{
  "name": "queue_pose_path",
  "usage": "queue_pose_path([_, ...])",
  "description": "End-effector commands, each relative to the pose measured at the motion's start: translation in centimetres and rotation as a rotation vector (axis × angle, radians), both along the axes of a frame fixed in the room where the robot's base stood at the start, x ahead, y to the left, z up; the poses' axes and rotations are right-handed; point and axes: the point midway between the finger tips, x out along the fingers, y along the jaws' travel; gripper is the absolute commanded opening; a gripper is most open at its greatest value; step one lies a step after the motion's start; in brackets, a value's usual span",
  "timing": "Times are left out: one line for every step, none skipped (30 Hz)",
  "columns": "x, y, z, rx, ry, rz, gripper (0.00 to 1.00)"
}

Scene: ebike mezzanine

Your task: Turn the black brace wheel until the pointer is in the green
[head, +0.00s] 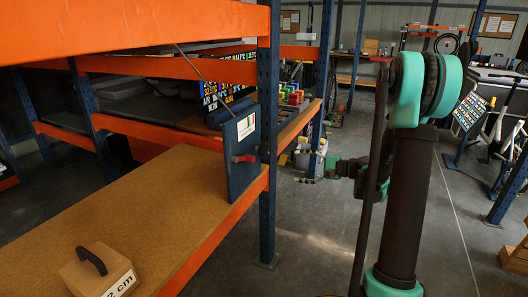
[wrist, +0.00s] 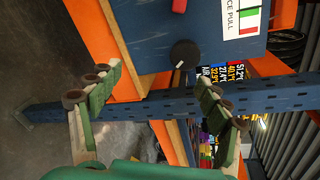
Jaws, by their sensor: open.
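The black brace wheel (wrist: 184,52) is in the wrist view, at the edge of a blue panel (wrist: 205,25), with a pale strip on its near side. The panel also shows in the head view (head: 236,180), upright on the rack. Its label (wrist: 250,14) reads "CE PULL" in part and has white, green and red bands.
A blue rack post (wrist: 150,103) crosses behind the fingers in the wrist view. Orange beams (head: 215,235) edge the wooden shelf, which carries a handled block (head: 100,270) marked "2 cm". Open floor (head: 310,230) lies right of the rack.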

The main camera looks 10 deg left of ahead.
Motion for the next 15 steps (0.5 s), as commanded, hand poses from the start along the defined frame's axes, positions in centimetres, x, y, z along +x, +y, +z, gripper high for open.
queue_pose_path([1.1, -0.3, 0.1, 0.055, 0.010, -0.003, 0.77])
queue_pose_path([1.5, -0.5, 0.3, 0.087, 0.016, -0.004, 0.77])
queue_pose_path([2.1, -0.7, 0.6, 0.125, 0.021, -0.005, 0.77])
queue_pose_path([2.4, -0.9, 0.7, 0.150, 0.026, -0.007, 0.77])
queue_pose_path([2.7, -1.0, 0.8, 0.171, 0.030, -0.006, 0.77])
queue_pose_path([3.0, -1.1, 1.0, 0.194, 0.032, -0.006, 0.77])
queue_pose_path([3.2, -1.2, 1.0, 0.207, 0.035, -0.005, 0.77])
queue_pose_path([3.3, -1.3, 1.1, 0.218, 0.038, -0.005, 0.77])
queue_pose_path([3.4, -1.3, 1.2, 0.228, 0.040, -0.005, 0.77])
queue_pose_path([3.5, -1.3, 1.2, 0.233, 0.040, -0.004, 0.77])
queue_pose_path([3.5, -1.2, 1.2, 0.235, 0.040, -0.004, 0.77])
queue_pose_path([3.6, -0.9, 1.2, 0.237, 0.041, -0.003, 0.77])
queue_pose_path([3.7, -0.7, 1.2, 0.237, 0.041, -0.003, 0.77])
queue_pose_path([3.8, -0.3, 1.2, 0.237, 0.041, -0.002, 0.77])
queue_pose_path([3.9, 0.2, 1.3, 0.236, 0.041, -0.001, 0.77])
